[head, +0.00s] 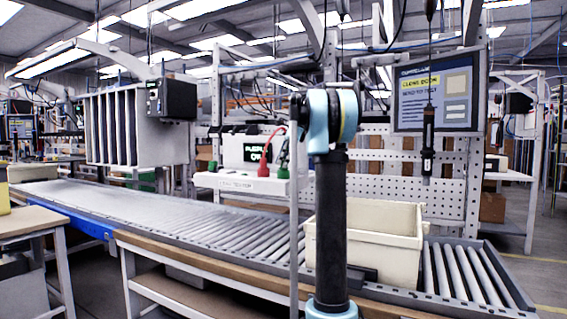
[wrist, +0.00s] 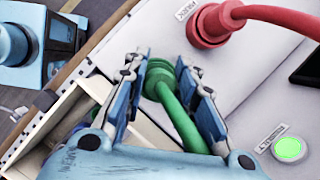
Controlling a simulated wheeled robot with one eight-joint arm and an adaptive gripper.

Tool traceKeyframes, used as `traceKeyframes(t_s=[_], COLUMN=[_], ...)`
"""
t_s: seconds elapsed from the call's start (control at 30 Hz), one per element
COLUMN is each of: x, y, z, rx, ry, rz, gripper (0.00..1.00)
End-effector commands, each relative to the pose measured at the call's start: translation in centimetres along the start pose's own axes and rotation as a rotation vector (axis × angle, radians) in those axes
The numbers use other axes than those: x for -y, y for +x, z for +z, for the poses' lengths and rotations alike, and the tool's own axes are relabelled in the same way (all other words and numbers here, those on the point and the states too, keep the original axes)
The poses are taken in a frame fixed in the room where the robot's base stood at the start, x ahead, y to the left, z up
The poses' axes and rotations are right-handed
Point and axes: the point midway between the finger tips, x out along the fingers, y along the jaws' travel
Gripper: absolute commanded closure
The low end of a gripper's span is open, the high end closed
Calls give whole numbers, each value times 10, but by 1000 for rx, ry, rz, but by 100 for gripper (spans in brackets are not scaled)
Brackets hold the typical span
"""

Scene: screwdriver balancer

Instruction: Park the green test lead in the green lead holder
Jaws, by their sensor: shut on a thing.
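My gripper (wrist: 160,78) is shut on the green test lead (wrist: 178,112), with its blue fingers on either side of the green plug. The lead's cable runs back between the fingers, and its tip lies over or near the edge of a white panel. In the head view, a green plug (head: 283,160) shows at the white tester's right side. My arm hides most of the gripper there. A red lead (wrist: 215,22) stands on the panel in the wrist view, and its red plug shows in the head view (head: 263,170). I cannot make out the green lead holder.
A lit green button (wrist: 288,148) sits on the panel. A cream tote (head: 372,240) stands on the roller conveyor (head: 200,218) below. A screwdriver (head: 428,140) hangs at the right before a screen (head: 435,98). The rollers left of the tote are clear.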

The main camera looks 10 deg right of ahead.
Motion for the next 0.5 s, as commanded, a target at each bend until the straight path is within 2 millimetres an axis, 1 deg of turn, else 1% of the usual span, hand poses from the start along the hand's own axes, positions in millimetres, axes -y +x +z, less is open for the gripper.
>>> traceKeyframes(t_s=[0.4,0.43,0.47,0.5], x=[0,0,0,0], y=[4,4,4,4], z=[-2,-2,-2,-2], rx=[0,0,0,0], ry=[0,0,0,0], rz=[0,0,0,0], gripper=[100,72,66,56])
